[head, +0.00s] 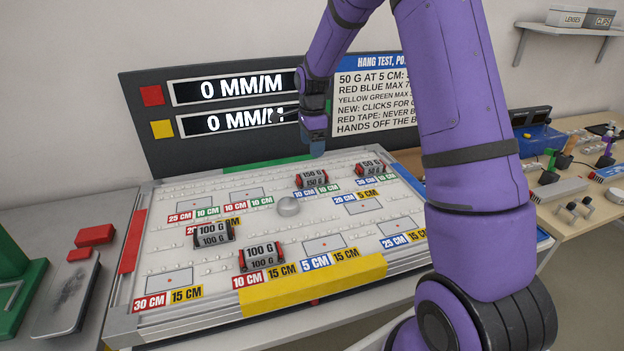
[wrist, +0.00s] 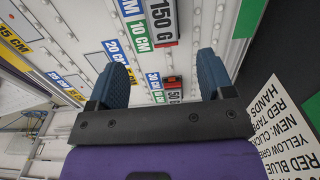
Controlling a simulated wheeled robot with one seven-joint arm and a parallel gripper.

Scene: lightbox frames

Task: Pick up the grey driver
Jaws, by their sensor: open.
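My gripper (wrist: 162,76) is open and empty in the wrist view, its two dark blue fingers spread above the white board. In the head view my gripper (head: 315,135) hangs in front of the black display panel, over the back part of the board, far left of the side bench. Several small upright tools with coloured handles stand on that bench at the right, among them a green one (head: 549,160) and a purple one (head: 606,147). They are small here, and I cannot tell which, if any, is the grey driver. My arm hides part of the bench.
The white board (head: 190,265) carries several weight blocks, including a 150 G block (head: 312,177), and a round grey knob (head: 288,206). The display panel (head: 225,120) stands behind it. A shelf (head: 560,30) hangs above.

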